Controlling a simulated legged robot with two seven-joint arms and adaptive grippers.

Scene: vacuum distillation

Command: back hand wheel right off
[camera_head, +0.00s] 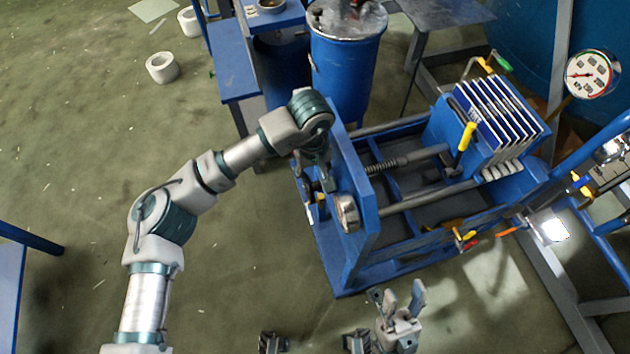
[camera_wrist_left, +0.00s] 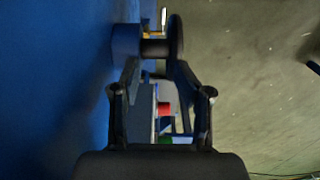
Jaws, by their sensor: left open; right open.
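The hand wheel (camera_wrist_left: 176,38) shows edge-on in the left wrist view as a dark disc on a short shaft (camera_wrist_left: 153,48) that comes out of a blue boss (camera_wrist_left: 125,42). My left gripper (camera_wrist_left: 156,68) is open, with one finger towards the boss and the other towards the disc. I cannot tell whether either finger touches. In the head view my left gripper (camera_head: 325,182) points down beside the outer face of the blue end plate (camera_head: 352,185), and the wheel there is mostly hidden. My right gripper (camera_head: 398,300) is open and empty, low in the picture, apart from the press.
A round metal part (camera_head: 347,212) sits on the plate's edge. Behind it are the press rods (camera_head: 425,195) and white plates (camera_head: 500,112). A blue drum (camera_head: 345,75) stands close behind my left arm. The floor at left is mostly clear.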

